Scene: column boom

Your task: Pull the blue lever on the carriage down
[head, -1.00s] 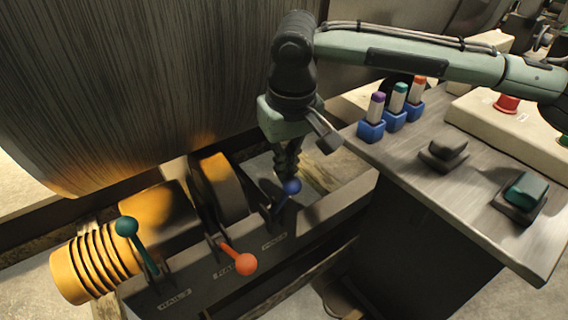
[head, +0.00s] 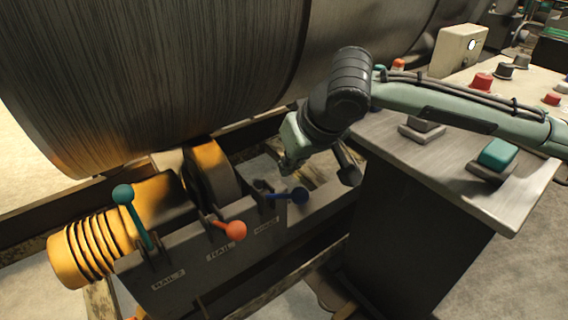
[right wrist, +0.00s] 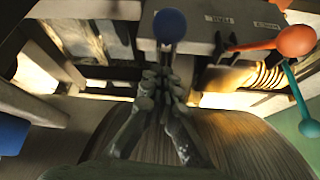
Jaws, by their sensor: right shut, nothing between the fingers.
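The blue lever (head: 299,195) is at the right end of the lever row on the carriage (head: 200,262). Its shaft points outward, close to level, with its round knob to the right. My right gripper (head: 288,165) is above and slightly left of the knob in the head view, partly hidden by my own wrist. In the right wrist view its shut, empty fingers (right wrist: 160,76) point toward the blue knob (right wrist: 169,25), which appears just beyond the tips. Head view shows a gap between gripper and knob. My left gripper is not in view.
An orange lever (head: 236,230) slants outward beside the blue one; a teal lever (head: 123,194) stands nearly upright farther left. A large drum (head: 150,75) hangs close behind. A console (head: 440,170) with buttons is on the right, close under my right arm.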

